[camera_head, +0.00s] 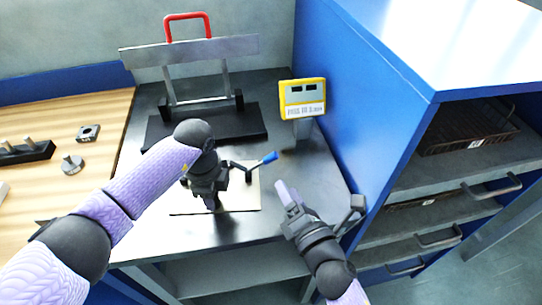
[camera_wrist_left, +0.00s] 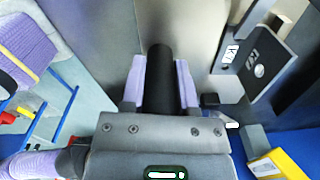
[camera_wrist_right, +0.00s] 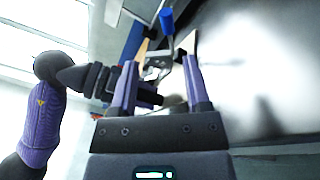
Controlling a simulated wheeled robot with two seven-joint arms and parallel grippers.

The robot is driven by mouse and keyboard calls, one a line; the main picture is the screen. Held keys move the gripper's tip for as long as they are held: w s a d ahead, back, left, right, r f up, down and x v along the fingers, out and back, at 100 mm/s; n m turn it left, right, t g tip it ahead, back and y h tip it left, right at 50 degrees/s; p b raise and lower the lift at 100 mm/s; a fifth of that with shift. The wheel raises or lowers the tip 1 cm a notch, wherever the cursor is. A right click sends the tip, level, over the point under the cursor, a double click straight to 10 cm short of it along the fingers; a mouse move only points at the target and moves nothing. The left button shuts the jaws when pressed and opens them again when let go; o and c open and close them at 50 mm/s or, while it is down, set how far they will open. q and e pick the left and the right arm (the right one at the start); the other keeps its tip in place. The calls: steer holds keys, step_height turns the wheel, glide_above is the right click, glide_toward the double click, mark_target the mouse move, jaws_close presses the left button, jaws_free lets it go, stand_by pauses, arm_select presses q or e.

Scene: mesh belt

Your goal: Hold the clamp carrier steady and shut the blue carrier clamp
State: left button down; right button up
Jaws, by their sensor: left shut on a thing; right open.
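The clamp carrier is mostly hidden behind my left gripper (camera_head: 212,198) in the head view, over a pale plate (camera_head: 245,200) on the dark bench. The blue carrier clamp handle (camera_head: 268,158) sticks out to the right on a metal arm; its blue tip also shows at the top of the right wrist view (camera_wrist_right: 167,20). In the left wrist view my left gripper (camera_wrist_left: 160,85) is shut on a black upright cylinder (camera_wrist_left: 159,78), which seems to be part of the carrier. My right gripper (camera_head: 286,196) is open and empty, right of and nearer than the blue handle.
A yellow-framed display (camera_head: 303,100) stands behind the handle. A metal frame with a red handle (camera_head: 187,27) stands at the back. A blue cabinet (camera_head: 375,110) borders the bench on the right. A wooden table (camera_head: 65,125) with small metal parts lies left.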

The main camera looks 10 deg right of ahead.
mark_target(271, 161)
steer(key=shift+s+d+f+n, duration=0.25)
steer(key=shift+s+d+n, duration=0.1)
steer(key=shift+s, duration=0.1)
steer(key=x, duration=1.1)
steer(key=shift+w+f, duration=0.15)
steer(key=shift+w, duration=0.25)
jaws_close()
